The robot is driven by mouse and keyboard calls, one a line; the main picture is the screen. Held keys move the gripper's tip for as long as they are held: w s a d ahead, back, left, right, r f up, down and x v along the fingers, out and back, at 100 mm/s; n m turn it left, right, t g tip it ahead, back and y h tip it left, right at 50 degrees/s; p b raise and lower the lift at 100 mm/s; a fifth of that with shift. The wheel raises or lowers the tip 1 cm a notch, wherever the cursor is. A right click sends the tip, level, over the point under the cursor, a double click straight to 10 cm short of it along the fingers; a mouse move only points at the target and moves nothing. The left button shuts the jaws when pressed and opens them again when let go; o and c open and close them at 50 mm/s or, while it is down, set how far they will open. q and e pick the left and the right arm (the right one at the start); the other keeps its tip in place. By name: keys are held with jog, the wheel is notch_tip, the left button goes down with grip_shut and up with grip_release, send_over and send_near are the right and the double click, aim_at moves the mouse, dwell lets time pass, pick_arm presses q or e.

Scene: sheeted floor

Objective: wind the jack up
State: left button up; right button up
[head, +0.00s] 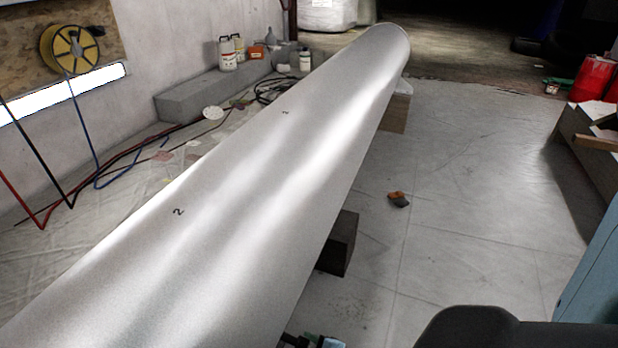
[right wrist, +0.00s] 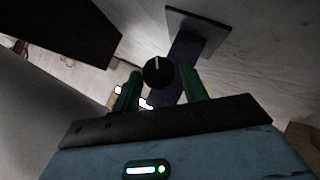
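In the right wrist view, a round black knob (right wrist: 157,72) with a white mark on its face sits in front of the jack's dark post (right wrist: 183,50). The post leads to a flat dark plate (right wrist: 200,30). My right gripper (right wrist: 161,76) has its two green fingers apart, one on each side of the knob, with a narrow gap showing at each side. In the head view the jack is not clearly visible. A small dark and pale-blue part (head: 312,341) shows at the bottom edge, too cut off to identify. My left gripper is not in view.
A long silver tube (head: 240,190) marked "2" runs across the head view. A dark block (head: 340,243) and a wooden block (head: 394,113) stand beneath it. A small orange and grey object (head: 398,199) lies on the clear floor at right. Cables (head: 120,160) lie at left.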

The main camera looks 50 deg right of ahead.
jog(key=c, duration=0.6)
jog(key=shift+w+d+r+m+g+y+p, duration=0.1)
jog(key=shift+r+m+g+y+p, duration=0.3)
jog(key=shift+p, duration=0.8)
jog(key=shift+f+y, duration=0.15)
jog(key=shift+y, duration=0.15)
jog(key=shift+d+p, duration=0.1)
jog(key=shift+p, duration=0.4)
jog(key=shift+y, duration=0.3)
jog(key=shift+w+m+g+y+p, duration=0.1)
jog(key=shift+m+g+y+p, duration=0.2)
jog(key=shift+m+g+y, duration=0.25)
jog(key=shift+f+m+y, duration=0.1)
jog(key=shift+m+y, duration=0.25)
jog(key=shift+y, duration=0.2)
